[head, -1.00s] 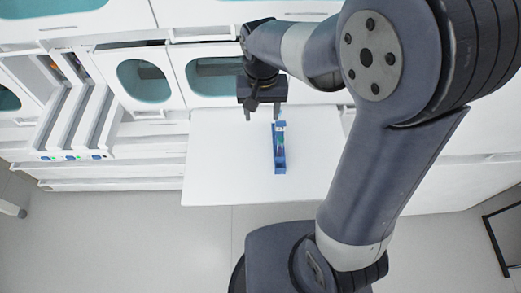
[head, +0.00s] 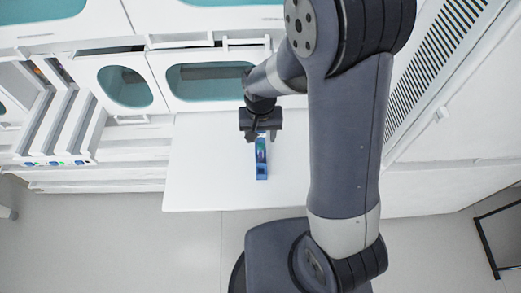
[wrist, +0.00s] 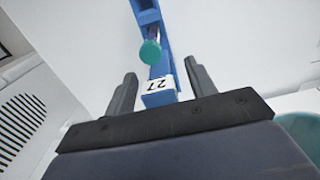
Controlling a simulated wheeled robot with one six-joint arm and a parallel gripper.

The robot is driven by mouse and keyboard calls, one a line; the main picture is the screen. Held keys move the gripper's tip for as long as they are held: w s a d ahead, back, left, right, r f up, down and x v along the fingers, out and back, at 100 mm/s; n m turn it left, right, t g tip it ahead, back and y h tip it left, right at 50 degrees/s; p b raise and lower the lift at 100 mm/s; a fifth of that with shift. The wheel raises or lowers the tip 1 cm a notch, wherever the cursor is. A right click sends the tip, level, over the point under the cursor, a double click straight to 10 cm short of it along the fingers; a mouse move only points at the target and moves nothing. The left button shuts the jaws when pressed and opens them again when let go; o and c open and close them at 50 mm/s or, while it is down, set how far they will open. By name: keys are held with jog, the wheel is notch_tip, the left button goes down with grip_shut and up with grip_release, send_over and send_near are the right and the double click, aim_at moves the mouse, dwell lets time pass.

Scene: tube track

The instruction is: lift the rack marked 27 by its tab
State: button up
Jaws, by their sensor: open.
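The blue rack (head: 261,172) lies on the white table with its long side running away from my base. In the wrist view the rack (wrist: 150,17) carries a white end piece marked 27 (wrist: 158,93) and a tube with a round teal cap (wrist: 150,52). My gripper (head: 261,138) is at the rack's far end in the head view. In the wrist view my gripper (wrist: 163,76) is open, with one finger on each side of the marked end and gaps visible. Whether the fingers are level with the tab cannot be told.
The white table (head: 200,180) is clear around the rack. Behind it stand white cabinets with teal windows (head: 205,82). Upright slotted units (head: 68,122) stand at the left. A vented white panel (head: 435,65) is at the right, and a dark frame (head: 487,245) stands at the lower right.

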grip_shut()
dwell(0.6)
jog(key=shift+r, duration=0.1)
